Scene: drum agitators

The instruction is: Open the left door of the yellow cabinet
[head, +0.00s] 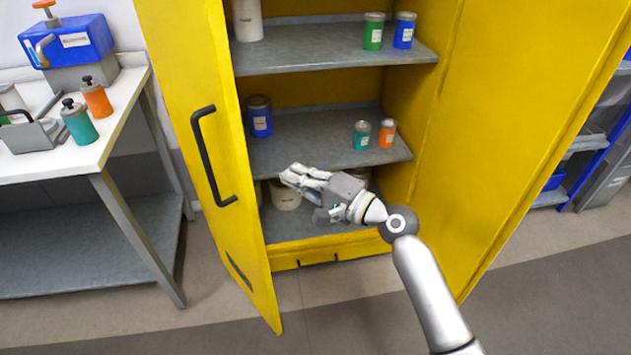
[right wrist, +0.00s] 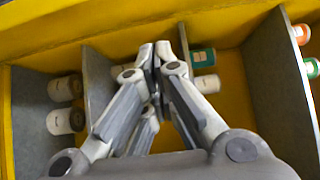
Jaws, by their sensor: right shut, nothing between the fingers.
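The yellow cabinet (head: 322,253) stands open, with its shelves showing. Its left door (head: 184,75) is swung out toward the left front, well away from the shelves. The door's black bar handle (head: 206,160) faces the left on the outer side. My right gripper (head: 288,175) is shut and empty, to the right of the door's free edge and in front of the lower shelves. In the right wrist view its fingertips (right wrist: 155,55) meet, pointing into the cabinet and touching no handle. My left gripper is not in view.
Shelves hold a blue jar (head: 260,117), a green jar (head: 373,32), an orange jar (head: 387,133) and others. A large yellow panel (head: 510,110) bounds the right side. A white workbench (head: 125,92) with bottles stands left, close to the door. Floor in front is clear.

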